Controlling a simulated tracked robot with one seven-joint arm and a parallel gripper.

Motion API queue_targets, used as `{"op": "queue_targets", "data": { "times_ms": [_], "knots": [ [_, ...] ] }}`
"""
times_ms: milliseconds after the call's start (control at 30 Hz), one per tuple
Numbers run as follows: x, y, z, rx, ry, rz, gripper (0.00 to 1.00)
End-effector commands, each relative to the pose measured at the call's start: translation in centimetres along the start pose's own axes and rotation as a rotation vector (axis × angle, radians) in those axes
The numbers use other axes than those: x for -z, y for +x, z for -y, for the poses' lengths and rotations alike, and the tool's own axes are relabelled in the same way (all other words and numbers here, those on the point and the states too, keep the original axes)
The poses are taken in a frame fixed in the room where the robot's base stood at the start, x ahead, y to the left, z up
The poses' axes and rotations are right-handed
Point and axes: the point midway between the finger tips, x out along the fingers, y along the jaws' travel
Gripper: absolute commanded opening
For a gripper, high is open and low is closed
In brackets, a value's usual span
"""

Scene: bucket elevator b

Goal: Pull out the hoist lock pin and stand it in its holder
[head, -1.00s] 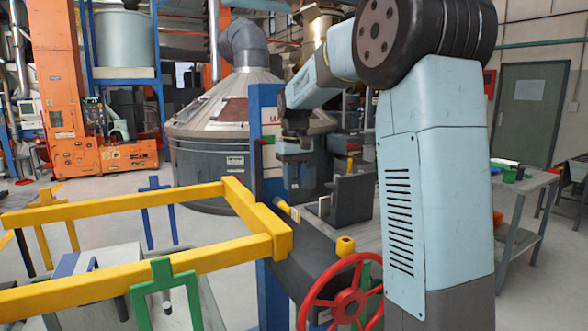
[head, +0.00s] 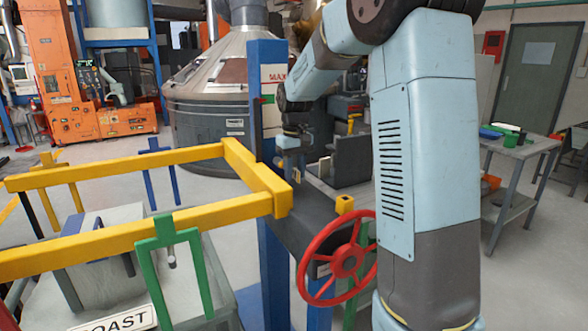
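My gripper (head: 293,168) points down beside the blue post, just past the corner of the yellow frame. A small pale-yellow piece (head: 297,177), probably the handle of the hoist lock pin, shows at its fingertips. The fingers are small and partly overlap it, so I cannot tell whether they are closed on it. The rest of the pin is hidden. A short yellow block with a dark top (head: 345,204), possibly the pin's holder, stands on the dark beam behind the red handwheel. It looks empty.
The yellow frame (head: 150,236) spans the left, with green hangers (head: 170,240) on it. The blue post (head: 267,95) stands close to my gripper. The red handwheel (head: 346,258) is in front of the beam. A grey side table (head: 520,150) is at right.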

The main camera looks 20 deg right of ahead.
Motion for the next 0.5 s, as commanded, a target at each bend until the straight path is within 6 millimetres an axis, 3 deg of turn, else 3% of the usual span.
{"op": "queue_targets", "data": {
  "times_ms": [67,400,500],
  "knots": [
    [0.0,0.0,-0.01,0.0,0.0,0.0,0.32],
    [-0.01,-0.02,-0.04,0.0,0.001,0.0,0.0],
    [-0.01,-0.02,-0.04,0.0,0.001,0.0,0.0]
  ]
}}
